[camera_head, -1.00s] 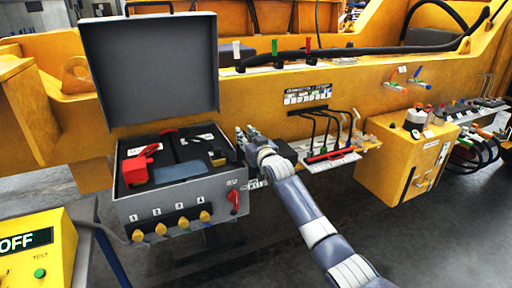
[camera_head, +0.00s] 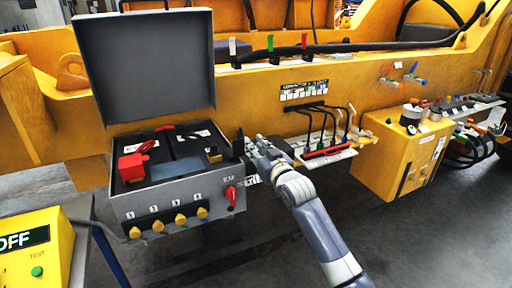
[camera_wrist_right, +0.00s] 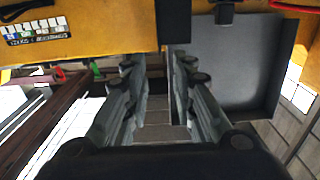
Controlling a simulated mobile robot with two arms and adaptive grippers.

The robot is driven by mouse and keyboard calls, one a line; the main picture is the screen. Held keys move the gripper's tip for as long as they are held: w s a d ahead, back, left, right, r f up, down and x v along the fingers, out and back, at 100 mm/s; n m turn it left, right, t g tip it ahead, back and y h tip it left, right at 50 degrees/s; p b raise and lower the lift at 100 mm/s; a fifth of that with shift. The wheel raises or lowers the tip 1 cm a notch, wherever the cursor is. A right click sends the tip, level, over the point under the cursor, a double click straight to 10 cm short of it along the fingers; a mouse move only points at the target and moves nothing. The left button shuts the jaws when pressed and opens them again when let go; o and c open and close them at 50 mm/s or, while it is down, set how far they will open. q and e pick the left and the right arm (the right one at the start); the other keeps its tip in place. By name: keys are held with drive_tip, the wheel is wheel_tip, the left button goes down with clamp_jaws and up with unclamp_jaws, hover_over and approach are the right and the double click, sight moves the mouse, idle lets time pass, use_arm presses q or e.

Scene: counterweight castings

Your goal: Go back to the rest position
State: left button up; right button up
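My right gripper (camera_head: 252,150) is beside the right wall of the open grey box in the head view, its arm reaching in from the lower right. In the right wrist view the two fingers of the right gripper (camera_wrist_right: 160,75) stand apart with a gap between them, and nothing is held. The left gripper is outside both views.
The grey box (camera_head: 150,207) has its lid (camera_head: 147,65) raised; a red part (camera_head: 132,166) and yellow knobs show. A yellow control box (camera_head: 400,160) stands right, a yellow OFF box (camera_head: 40,250) lower left. A yellow machine frame (camera_head: 340,85) runs behind. Grey floor is open at lower right.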

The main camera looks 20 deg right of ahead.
idle(0.3)
drive_tip(key=s+f+g, duration=0.2)
drive_tip(key=s+f, duration=0.2)
drive_tip(key=f, duration=0.9)
drive_tip(key=s+f+g, duration=0.3)
drive_tip(key=s+f, duration=0.1)
drive_tip(key=f, duration=0.9)
drive_tip(key=s+f+g, duration=0.2)
drive_tip(key=s+f, duration=0.2)
drive_tip(key=f, duration=0.9)
drive_tip(key=s+a+f+n+g+b, duration=0.1)
drive_tip(key=s+a+f+g, duration=0.15)
drive_tip(key=s+f, duration=1.05)
drive_tip(key=s+a+f+g, duration=0.1)
drive_tip(key=s+f+g, duration=0.3)
drive_tip(key=s+f, duration=0.95)
drive_tip(key=s+a+f+g, duration=0.1)
drive_tip(key=s+f, duration=0.1)
drive_tip(key=s, duration=1.1)
drive_tip(key=s+a+f+n+g, duration=0.1)
drive_tip(key=s+f+g, duration=0.1)
drive_tip(key=s, duration=1.1)
drive_tip(key=shift+s+a+f+h+b, duration=0.15)
drive_tip(key=shift+s+f+h+b, duration=0.15)
drive_tip(key=shift+f, duration=0.45)
